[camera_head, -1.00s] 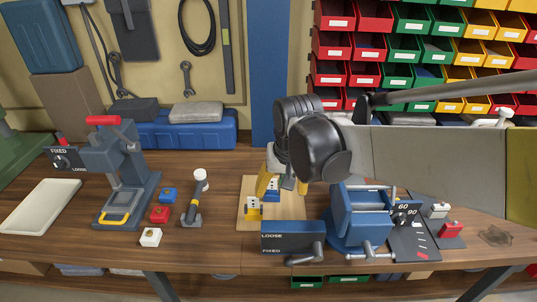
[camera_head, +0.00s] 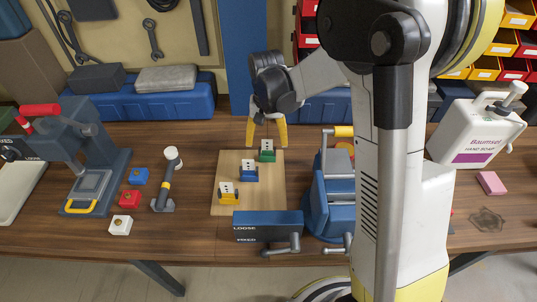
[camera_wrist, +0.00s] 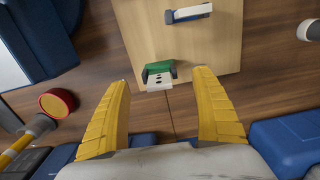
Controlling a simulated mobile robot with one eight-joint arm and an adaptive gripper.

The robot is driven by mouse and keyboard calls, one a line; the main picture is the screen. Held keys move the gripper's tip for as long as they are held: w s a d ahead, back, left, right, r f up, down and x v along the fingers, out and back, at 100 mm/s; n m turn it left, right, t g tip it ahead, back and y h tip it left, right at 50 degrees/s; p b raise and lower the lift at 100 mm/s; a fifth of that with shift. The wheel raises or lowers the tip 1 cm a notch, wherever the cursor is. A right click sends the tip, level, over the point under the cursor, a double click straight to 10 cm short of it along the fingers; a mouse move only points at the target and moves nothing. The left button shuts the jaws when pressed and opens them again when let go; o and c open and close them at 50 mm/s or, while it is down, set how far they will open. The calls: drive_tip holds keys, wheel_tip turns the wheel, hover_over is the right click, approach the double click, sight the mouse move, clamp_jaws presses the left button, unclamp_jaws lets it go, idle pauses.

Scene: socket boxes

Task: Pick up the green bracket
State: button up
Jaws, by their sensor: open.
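The green bracket (camera_head: 267,152) stands at the back end of a wooden board (camera_head: 268,192), with a white, dark-dotted plate on it. A blue bracket (camera_head: 249,174) and a yellow bracket (camera_head: 229,196) stand in a diagonal row nearer the front. My gripper (camera_head: 267,134) is open and empty at the board's back edge, its yellow fingers just behind and to either side of the green bracket. In the wrist view the green bracket (camera_wrist: 158,68) lies just beyond and between the tips of my gripper (camera_wrist: 163,78); no contact shows.
A blue vise (camera_head: 335,195) stands right of the board, and a blue LOOSE/FIXED box (camera_head: 268,226) in front. A standing lever tool (camera_head: 166,180) and small coloured blocks are to the left. A blue toolbox (camera_head: 150,104) lies behind. A soap jug (camera_head: 470,130) is right.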

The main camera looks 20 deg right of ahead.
sight(267, 153)
wheel_tip(267, 153, down, 8)
drive_tip(key=b, duration=0.3)
drive_tip(key=shift+r, duration=0.15)
drive_tip(key=shift+d+r, duration=0.1)
drive_tip(key=c, duration=1.3)
